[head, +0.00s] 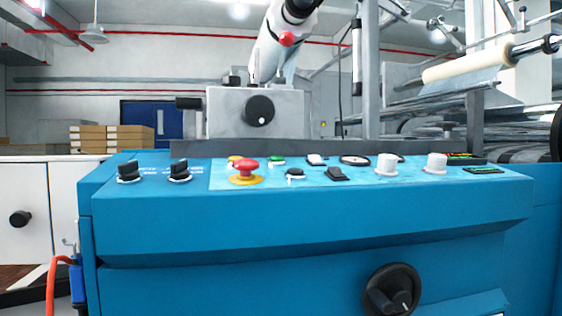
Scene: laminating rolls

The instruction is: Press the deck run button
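A blue control deck (310,215) fills the middle of the head view. On its sloped top are a green button (277,160) and a red mushroom button (246,168) on a yellow ring. A black switch (295,174), a black rocker (337,174) and a white-framed rocker (316,160) sit to the right of the red button. The labels are too small to read, so I cannot tell which control is the deck run button. Neither of my grippers shows in this view.
Two black knobs (180,172) stand at the deck's left, two white knobs (387,164) at its right. A grey box (259,112) with a black dial rises behind. A handwheel (391,290) sticks out of the front. A film roll (466,65) hangs at upper right.

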